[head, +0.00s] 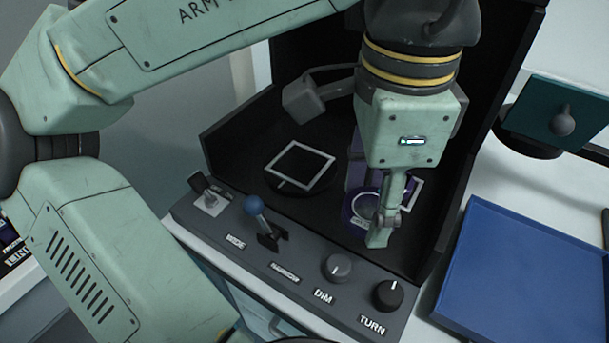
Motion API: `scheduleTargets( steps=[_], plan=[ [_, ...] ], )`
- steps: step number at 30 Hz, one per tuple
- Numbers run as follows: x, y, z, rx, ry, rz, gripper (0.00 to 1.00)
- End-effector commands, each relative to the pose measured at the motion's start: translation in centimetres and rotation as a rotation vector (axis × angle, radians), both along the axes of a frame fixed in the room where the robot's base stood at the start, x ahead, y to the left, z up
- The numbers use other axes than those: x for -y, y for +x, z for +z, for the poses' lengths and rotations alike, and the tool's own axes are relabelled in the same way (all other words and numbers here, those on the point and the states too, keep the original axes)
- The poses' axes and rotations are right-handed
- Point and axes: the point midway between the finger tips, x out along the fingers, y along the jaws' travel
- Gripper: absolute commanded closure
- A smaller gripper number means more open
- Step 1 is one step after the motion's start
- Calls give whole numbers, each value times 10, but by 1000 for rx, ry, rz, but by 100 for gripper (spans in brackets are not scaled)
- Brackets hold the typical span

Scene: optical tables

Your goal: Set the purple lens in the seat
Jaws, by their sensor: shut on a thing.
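The purple lens (365,206) shows as a round rim with a pale glassy middle, low inside the black open-topped booth. My gripper (380,236) points down at it with its fingers at the lens's right side, shut on it. The fingers hide part of the lens. A purple-tinted upright part (355,174) shows just behind the lens, and a pale square outline (416,190) shows partly behind the fingers. Which part is the seat, and whether the lens touches it, I cannot tell.
A white square frame (300,165) lies on a dark round base at left in the booth. A grey lamp head (302,101) hangs behind it. The front panel (289,268) has a blue-knobbed lever and dials. A blue tray (525,272) lies at right.

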Motion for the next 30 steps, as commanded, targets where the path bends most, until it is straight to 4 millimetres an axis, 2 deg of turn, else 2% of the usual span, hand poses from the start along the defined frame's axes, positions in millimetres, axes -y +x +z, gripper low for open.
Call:
scheduleTargets(
  steps=[1,5,15,21,26,30],
  plan=[
    [0,1,-5,0,0,0,85],
    [-6,12,-6,-2,-2,4,85],
    [-45,91,-13,-3,-3,7,85],
    [-64,130,-17,-1,-1,4,85],
    [-71,143,-20,0,1,1,85],
    [-72,144,-36,-1,3,2,85]
  ],
)
